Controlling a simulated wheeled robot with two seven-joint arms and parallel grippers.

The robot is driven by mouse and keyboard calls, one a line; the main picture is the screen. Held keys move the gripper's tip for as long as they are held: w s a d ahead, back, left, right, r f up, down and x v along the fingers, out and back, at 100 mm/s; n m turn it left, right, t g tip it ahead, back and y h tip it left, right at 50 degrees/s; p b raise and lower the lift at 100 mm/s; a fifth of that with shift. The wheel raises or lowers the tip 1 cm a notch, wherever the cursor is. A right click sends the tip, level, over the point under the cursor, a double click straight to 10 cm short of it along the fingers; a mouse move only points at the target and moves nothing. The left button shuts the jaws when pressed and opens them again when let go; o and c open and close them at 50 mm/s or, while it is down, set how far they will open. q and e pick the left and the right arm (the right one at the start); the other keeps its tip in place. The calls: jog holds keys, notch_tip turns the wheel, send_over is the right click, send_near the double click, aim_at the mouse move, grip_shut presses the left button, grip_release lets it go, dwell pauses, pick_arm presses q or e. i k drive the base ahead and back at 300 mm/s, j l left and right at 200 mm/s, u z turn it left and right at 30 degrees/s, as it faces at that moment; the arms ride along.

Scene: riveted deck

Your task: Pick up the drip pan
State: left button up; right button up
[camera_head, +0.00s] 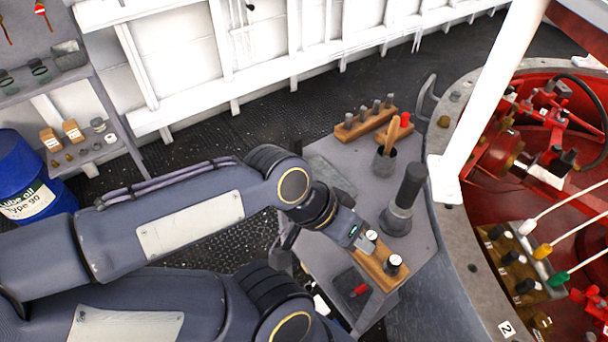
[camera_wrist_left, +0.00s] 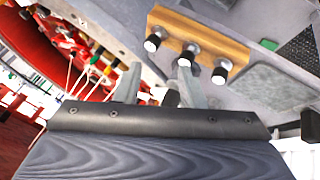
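A flat grey rectangular piece that looks like the drip pan lies on the grey bench, plain in the left wrist view (camera_wrist_left: 272,92). In the head view it seems to be the dark flat piece (camera_head: 332,178) behind my left wrist, partly hidden. My left gripper (camera_head: 358,238) is over the bench near a wooden block with black, white-topped knobs (camera_head: 384,266). My right gripper is out of view.
A dark pad with a red item (camera_head: 350,288) lies at the bench's near end. A dark upright tool (camera_head: 405,195), a cup with a wooden handle (camera_head: 384,163) and wooden racks (camera_head: 365,122) stand farther back. The red ring pit (camera_head: 490,185) is on the right.

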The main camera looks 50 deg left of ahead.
aim_at(322, 170)
jog(key=u, duration=1.7)
jog(key=i+j+z, duration=0.1)
jog(key=j+z, duration=0.2)
jog(key=z, duration=0.15)
jog(key=j+z, duration=0.3)
jog(key=z, duration=0.2)
jog(key=i+j+z, duration=0.1)
jog(key=j, duration=0.75)
jog(key=i+j+z, duration=0.15)
jog(key=j, duration=0.65)
jog(key=i+l, duration=0.15)
jog(key=i, duration=0.1)
